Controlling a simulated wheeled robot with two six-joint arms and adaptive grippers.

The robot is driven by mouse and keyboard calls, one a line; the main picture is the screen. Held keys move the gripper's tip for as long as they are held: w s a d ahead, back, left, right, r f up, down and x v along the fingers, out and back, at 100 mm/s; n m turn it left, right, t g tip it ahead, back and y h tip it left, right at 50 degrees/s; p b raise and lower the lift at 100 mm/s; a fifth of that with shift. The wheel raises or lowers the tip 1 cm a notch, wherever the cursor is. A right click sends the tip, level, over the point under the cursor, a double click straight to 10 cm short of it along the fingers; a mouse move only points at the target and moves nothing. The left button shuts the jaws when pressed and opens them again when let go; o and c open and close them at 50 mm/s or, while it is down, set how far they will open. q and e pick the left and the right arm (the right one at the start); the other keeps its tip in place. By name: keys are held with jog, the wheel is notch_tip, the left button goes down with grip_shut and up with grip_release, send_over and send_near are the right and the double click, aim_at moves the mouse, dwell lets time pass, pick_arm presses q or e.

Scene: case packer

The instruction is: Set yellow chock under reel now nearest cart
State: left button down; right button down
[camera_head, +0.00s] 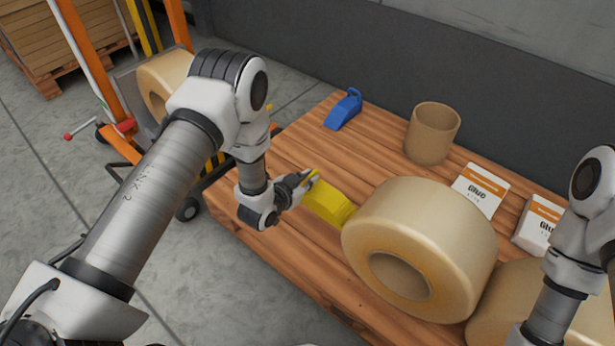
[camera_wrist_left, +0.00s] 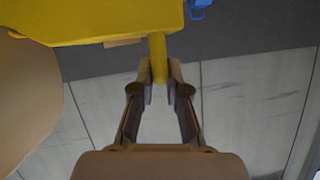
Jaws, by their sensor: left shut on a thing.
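The yellow chock (camera_head: 328,203) is at the left side of the nearest big tan reel (camera_head: 425,240) on the table, the reel on the cart side. My left gripper (camera_head: 309,181) is shut on the chock's handle. In the left wrist view the handle of the yellow chock (camera_wrist_left: 100,20) sits between the fingertips of the left gripper (camera_wrist_left: 159,78), and the reel (camera_wrist_left: 25,105) shows at the left. I cannot tell whether the chock touches the reel or rests fully on the table. My right arm shows at the right edge; its gripper is out of view.
A second reel (camera_head: 520,305) lies right of the first. A blue chock (camera_head: 344,110), a cardboard tube (camera_head: 433,135) and two glue boxes (camera_head: 480,190) stand behind on the wooden table (camera_head: 300,142). The orange cart (camera_head: 180,25) with a reel (camera_head: 160,80) is left.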

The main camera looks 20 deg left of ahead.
aim_at(327, 220)
pick_arm(q)
jog(key=shift+s+d+f+b, duration=0.1)
jog(key=shift+d+f+b, duration=0.15)
jog(key=shift+f+b, duration=1.25)
jog(key=shift+s+d+f+b, duration=0.1)
jog(key=shift+d+f+b, duration=0.2)
jog(key=shift+f+b, duration=1.15)
jog(key=shift+s+d+f+b, duration=0.1)
jog(key=shift+d+f+b, duration=0.15)
jog(key=shift+f+b, duration=1.25)
jog(key=shift+s+d+f+p, duration=0.15)
jog(key=shift+d+f+p, duration=0.05)
jog(key=shift+d+p, duration=0.25)
jog(key=shift+s+d+f+p, duration=0.15)
jog(key=shift+d+p, duration=0.15)
jog(key=shift+d, duration=0.1)
jog(key=shift+s+d+f+p, duration=0.1)
jog(key=shift+s+d+p, duration=0.15)
jog(key=shift+d, duration=0.5)
jog(key=shift+s+d+f+p, duration=0.15)
jog(key=shift+s+d, duration=0.15)
jog(key=shift+d, duration=0.4)
jog(key=shift+s+d+f+p, duration=0.1)
jog(key=shift+s+d+p, duration=0.15)
jog(key=shift+d, duration=0.5)
jog(key=c, duration=1.1)
grip_release()
